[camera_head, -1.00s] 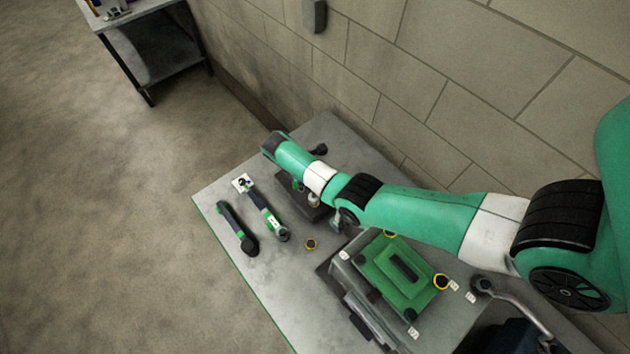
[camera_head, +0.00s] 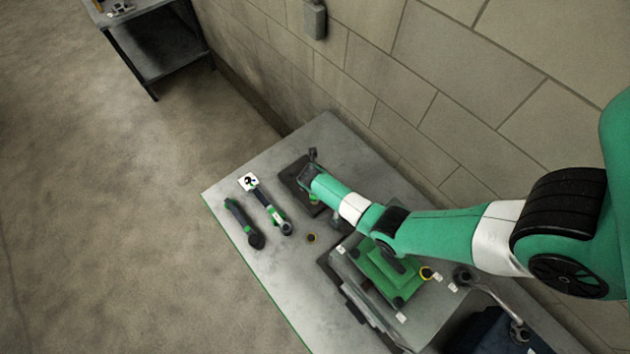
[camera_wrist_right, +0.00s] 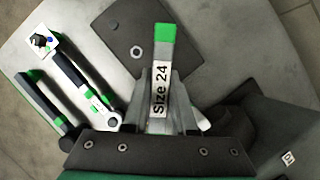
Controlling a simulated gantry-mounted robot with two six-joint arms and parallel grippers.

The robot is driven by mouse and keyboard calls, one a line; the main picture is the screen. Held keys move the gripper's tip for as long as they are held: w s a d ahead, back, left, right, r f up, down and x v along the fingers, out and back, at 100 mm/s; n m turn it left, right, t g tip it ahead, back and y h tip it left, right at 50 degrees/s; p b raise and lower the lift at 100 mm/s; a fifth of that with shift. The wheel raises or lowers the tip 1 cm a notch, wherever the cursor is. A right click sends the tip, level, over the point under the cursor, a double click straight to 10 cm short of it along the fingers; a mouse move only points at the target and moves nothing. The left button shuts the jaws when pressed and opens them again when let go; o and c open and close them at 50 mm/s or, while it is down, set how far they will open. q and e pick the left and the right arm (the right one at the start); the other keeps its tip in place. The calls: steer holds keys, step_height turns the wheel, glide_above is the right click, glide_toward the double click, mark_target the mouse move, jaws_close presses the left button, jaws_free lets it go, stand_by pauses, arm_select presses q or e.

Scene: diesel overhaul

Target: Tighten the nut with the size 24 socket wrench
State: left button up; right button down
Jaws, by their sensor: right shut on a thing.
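My right gripper (camera_wrist_right: 162,80) is shut on the size 24 wrench (camera_wrist_right: 165,34), which has a green end and a white "Size 24" label facing the wrist camera. The wrench's socket end is hidden. In the head view my right arm hangs over the table and hides most of the gripper and wrench. I cannot tell which part is the nut. My left gripper is not in view.
Two green-and-black tools (camera_head: 241,222) (camera_head: 272,210) lie at the table's left, by a white marker card (camera_head: 249,181).

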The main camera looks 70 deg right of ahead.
steer(key=shift+d+f, duration=0.1)
steer(key=shift+f+b, duration=0.65)
steer(key=shift+f, duration=0.05)
steer(key=shift+w+r, duration=0.1)
steer(key=shift+m, duration=0.4)
steer(key=m+g+b, duration=0.1)
steer(key=m+b, duration=0.2)
steer(key=m, duration=0.1)
steer(key=m+g+y+b, duration=0.1)
steer(key=m+g+b, duration=0.1)
steer(key=m, duration=0.2)
steer(key=f+m+g+b, duration=0.1)
steer(key=m+b, duration=0.2)
steer(key=m, duration=0.1)
steer(key=shift+s+g+b, duration=0.2)
steer(key=shift+g+b, duration=0.15)
steer(key=shift+g, duration=0.05)
steer(key=shift+r+m+y+b, duration=0.15)
steer(key=shift+m+y+b, duration=0.2)
steer(key=shift+m, duration=0.45)
steer(key=shift+s+r, duration=0.1)
steer(key=shift+r, duration=0.1)
steer(key=shift+r+m+g, duration=0.1)
steer(key=shift+m+g, duration=0.2)
steer(key=shift+p, duration=0.3)
